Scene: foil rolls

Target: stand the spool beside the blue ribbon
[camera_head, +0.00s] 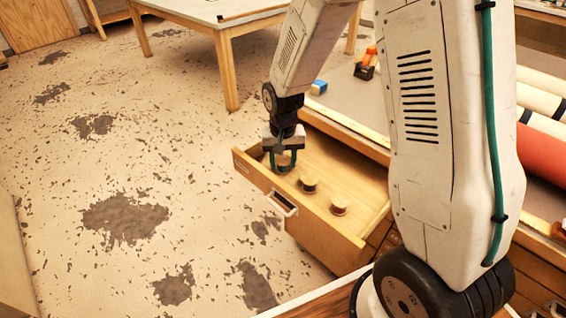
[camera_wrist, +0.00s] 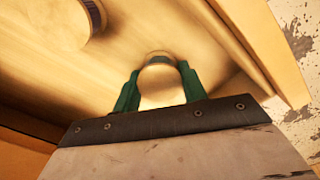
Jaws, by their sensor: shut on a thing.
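My gripper (camera_head: 284,162) reaches down into the open wooden drawer (camera_head: 318,222). In the wrist view its green fingers (camera_wrist: 160,75) are shut on a spool (camera_wrist: 159,82) with a pale round top and a darker band at its edge. Whether the held spool touches the drawer floor I cannot tell. Two more spools stand in the drawer, a near one (camera_head: 340,206) and a middle one (camera_head: 309,184). One of them shows at the top of the wrist view (camera_wrist: 93,14). A small blue thing (camera_head: 319,86) sits on the bench; I cannot tell whether it is the blue ribbon.
An orange and black power tool (camera_head: 366,65) lies on the bench top (camera_head: 340,100), right of the blue thing. Large rolls, one red (camera_head: 545,162), lie at the right. A white-topped table (camera_head: 205,12) stands behind.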

